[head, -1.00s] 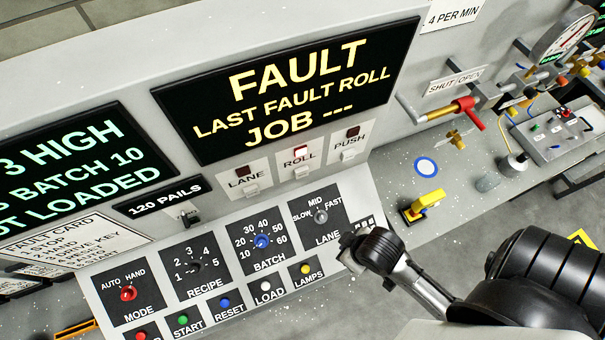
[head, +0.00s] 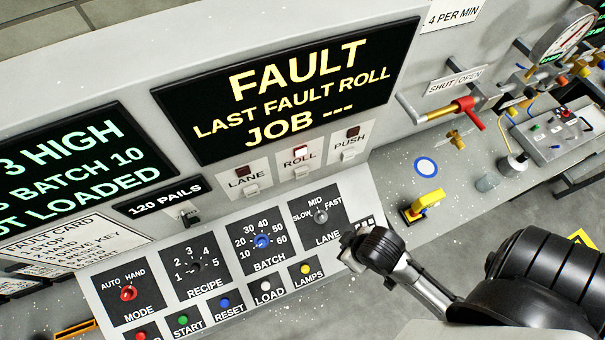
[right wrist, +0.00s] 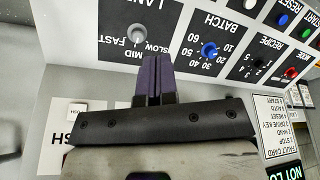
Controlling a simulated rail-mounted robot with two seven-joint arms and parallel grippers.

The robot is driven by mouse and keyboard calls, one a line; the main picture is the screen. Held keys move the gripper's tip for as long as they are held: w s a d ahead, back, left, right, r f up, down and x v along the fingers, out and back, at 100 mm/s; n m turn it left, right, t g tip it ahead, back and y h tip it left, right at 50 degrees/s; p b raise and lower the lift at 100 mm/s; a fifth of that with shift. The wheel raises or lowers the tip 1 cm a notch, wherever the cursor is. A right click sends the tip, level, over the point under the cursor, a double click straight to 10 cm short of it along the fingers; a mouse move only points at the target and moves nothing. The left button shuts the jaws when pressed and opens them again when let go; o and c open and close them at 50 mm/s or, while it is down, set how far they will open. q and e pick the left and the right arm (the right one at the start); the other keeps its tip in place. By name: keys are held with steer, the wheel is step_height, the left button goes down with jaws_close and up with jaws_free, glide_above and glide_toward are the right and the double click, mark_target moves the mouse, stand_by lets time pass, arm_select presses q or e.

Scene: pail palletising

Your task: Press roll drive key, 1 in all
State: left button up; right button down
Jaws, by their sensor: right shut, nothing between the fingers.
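The roll drive key (head: 302,173) is a small white key below the ROLL label on the panel's upright face, with a bright-centred red lamp (head: 300,153) above the label. My right gripper (head: 349,243) is at the right end of the sloping control desk, below and to the right of the key and apart from it. In the right wrist view its dark fingers (right wrist: 153,78) are shut together and empty, in front of the desk near the LANE and BATCH knobs. The roll key cannot be seen in that view. My left gripper is not in view.
The LANE key (head: 251,190) and PUSH key (head: 348,155) flank the roll key. The display (head: 290,90) reads FAULT, LAST FAULT ROLL. The desk holds knobs, including the blue BATCH knob (head: 262,241), and coloured buttons. A red-handled valve (head: 465,106) and yellow block (head: 425,204) stand right.

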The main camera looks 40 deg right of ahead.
steer(key=shift+w+a, duration=0.1)
steer(key=shift+a, duration=0.05)
steer(key=w+d+f+t+h+b, duration=0.1)
steer(key=d+f+b, duration=0.2)
steer(key=f+b, duration=0.1)
steer(key=w+d+f+t+h+b, duration=0.1)
steer(key=w+d+f+b, duration=0.1)
steer(key=f+b, duration=0.3)
steer(key=w+d+f+t+h+b, duration=0.1)
steer(key=d+f+b, duration=0.3)
steer(key=f+b, duration=0.1)
steer(key=shift+w+d+f+n, duration=0.25)
steer(key=shift+w+f+n, duration=0.1)
steer(key=shift+f+n, duration=0.05)
steer(key=w+t, duration=0.1)
steer(key=w+r+t, duration=0.1)
steer(key=w+d+t, duration=0.1)
steer(key=shift+w+r+n+b, duration=0.3)
steer(key=shift+w+r+b, duration=0.05)
steer(key=shift+b, duration=0.05)
steer(key=w+a+r+n+t+y, duration=0.1)
steer(key=a+r+n+t+y, duration=0.2)
steer(key=a+r+t+y, duration=0.1)
steer(key=w+a+r+n+t+y, duration=0.1)
steer(key=a+r+n+t+y, duration=0.2)
steer(key=r+t+y, duration=0.3)
step_height(320, 180, up, 3)
steer(key=shift+w+a+r+n+y, duration=0.15)
steer(key=shift+a+n+y, duration=0.25)
steer(key=shift+a+y, duration=0.45)
